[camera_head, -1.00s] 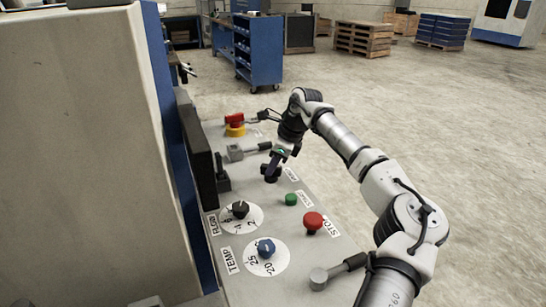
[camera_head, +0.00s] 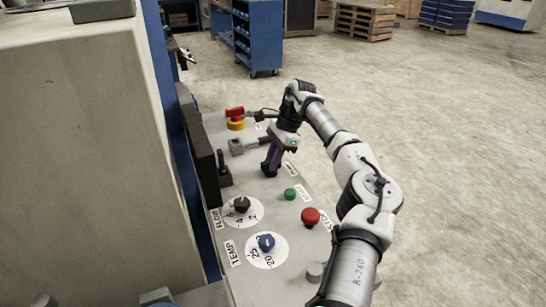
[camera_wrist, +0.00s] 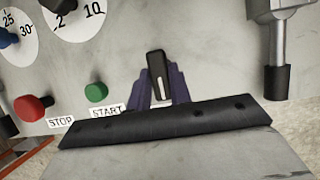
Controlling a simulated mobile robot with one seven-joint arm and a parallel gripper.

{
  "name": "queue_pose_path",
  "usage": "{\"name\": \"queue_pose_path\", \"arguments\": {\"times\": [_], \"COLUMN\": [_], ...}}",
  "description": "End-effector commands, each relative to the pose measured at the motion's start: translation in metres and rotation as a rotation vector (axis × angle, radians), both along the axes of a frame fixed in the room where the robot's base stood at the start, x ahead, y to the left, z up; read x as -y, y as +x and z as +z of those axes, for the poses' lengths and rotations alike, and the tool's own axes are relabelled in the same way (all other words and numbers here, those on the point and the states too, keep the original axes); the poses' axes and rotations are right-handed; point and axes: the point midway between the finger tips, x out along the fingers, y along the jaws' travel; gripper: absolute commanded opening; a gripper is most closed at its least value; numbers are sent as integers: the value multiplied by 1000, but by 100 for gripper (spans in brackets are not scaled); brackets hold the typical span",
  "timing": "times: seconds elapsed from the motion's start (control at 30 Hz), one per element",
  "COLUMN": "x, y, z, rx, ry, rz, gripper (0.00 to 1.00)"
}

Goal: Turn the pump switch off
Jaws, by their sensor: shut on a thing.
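The pump switch is a black rotary knob with a white line (camera_wrist: 157,66), seen in the wrist view between the purple fingers of my gripper (camera_wrist: 162,88). The fingers are shut on the knob, one on each side. In the head view my gripper (camera_head: 272,161) points down onto the panel at the switch's place, by a label that is too small to read. The fingers cover most of the switch there.
A green START button (camera_head: 290,194) and red STOP button (camera_head: 310,217) stand nearer on the panel. Two dials, black (camera_head: 242,205) and blue (camera_head: 266,242), lie to their left.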

Motion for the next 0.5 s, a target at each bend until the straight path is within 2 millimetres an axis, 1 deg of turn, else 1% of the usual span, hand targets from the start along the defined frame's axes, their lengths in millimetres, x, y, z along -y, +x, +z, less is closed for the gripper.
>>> {"name": "queue_pose_path", "arguments": {"times": [0.43,0.47,0.5], "x": [0,0,0], "y": [0,0,0], "z": [1,1,1], "rx": [3,3,3], "ry": [0,0,0], "rz": [12,12,12], "gripper": [0,23,28]}}
